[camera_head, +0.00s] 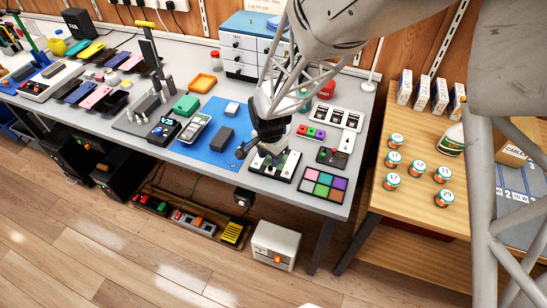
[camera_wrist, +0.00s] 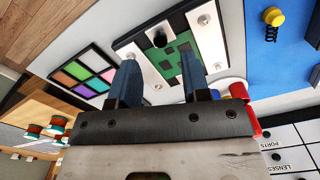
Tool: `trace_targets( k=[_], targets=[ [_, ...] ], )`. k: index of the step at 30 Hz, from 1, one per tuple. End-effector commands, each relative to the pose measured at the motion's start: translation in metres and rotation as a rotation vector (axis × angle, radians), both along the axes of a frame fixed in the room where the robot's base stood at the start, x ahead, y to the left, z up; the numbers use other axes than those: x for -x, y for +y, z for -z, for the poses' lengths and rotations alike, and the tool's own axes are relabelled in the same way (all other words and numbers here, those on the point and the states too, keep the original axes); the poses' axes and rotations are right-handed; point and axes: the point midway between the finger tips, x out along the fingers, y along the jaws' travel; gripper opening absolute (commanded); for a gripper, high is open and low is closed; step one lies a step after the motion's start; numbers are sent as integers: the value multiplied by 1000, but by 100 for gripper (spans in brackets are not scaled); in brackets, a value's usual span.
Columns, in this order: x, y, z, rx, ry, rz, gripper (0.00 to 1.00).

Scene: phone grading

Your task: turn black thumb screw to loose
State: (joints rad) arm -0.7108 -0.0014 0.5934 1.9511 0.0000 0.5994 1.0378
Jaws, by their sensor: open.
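The black thumb screw (camera_wrist: 159,39) stands on a white plate of a black-framed fixture (camera_wrist: 124,42), beside a green circuit board (camera_wrist: 176,62). Silver screws, one of them at the plate's corner (camera_wrist: 204,19), sit on the white plates. My gripper (camera_wrist: 160,63) is open and empty, with its two dark blue fingers apart; the black screw appears beyond the tips, between them in the picture. In the head view the fixture (camera_head: 288,166) lies near the bench's front edge, with my gripper (camera_head: 267,148) over its left part. The black screw cannot be made out there.
A colored swatch tray (camera_head: 323,184) and a dark joystick box (camera_head: 332,157) stand right of the fixture. A blue mat (camera_head: 195,153) with a grey block (camera_head: 221,139) lies to the left. A yellow-topped spring piece (camera_wrist: 275,17) is on the mat. Drawers (camera_head: 245,48) stand behind.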

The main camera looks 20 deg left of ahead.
Motion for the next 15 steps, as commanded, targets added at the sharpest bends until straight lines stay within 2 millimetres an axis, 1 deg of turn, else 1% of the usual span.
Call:
trace_targets(
  k=[1,9,15],
  targets=[
    [0,0,7,1,1,0,43],
    [0,0,37,2,2,0,43],
    [0,0,48,-1,0,0,43]
  ],
)
